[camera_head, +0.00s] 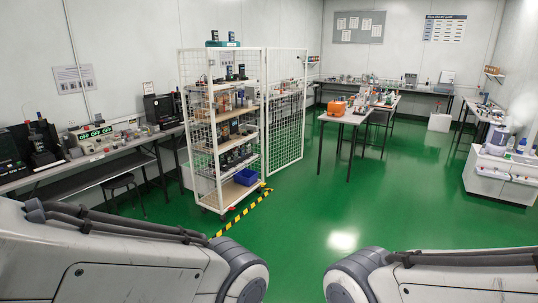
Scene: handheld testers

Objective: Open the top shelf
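A white wire-mesh shelf cart (222,130) stands left of centre, with several wooden shelves holding small devices. Its mesh door (286,110) appears swung out to the right. The top shelf (236,83) carries dark handheld units. A teal case (222,44) with small dark devices sits above, on top of the cart. Only the upper links of my two arms show at the bottom left and bottom right. Neither gripper is in view, and both are well away from the cart in this picture.
Yellow-black tape (240,213) marks the floor in front of the cart. A long bench with equipment (100,150) runs along the left wall, with a stool (120,183) below. A table with an orange box (338,108) stands behind. The green floor in the middle is clear.

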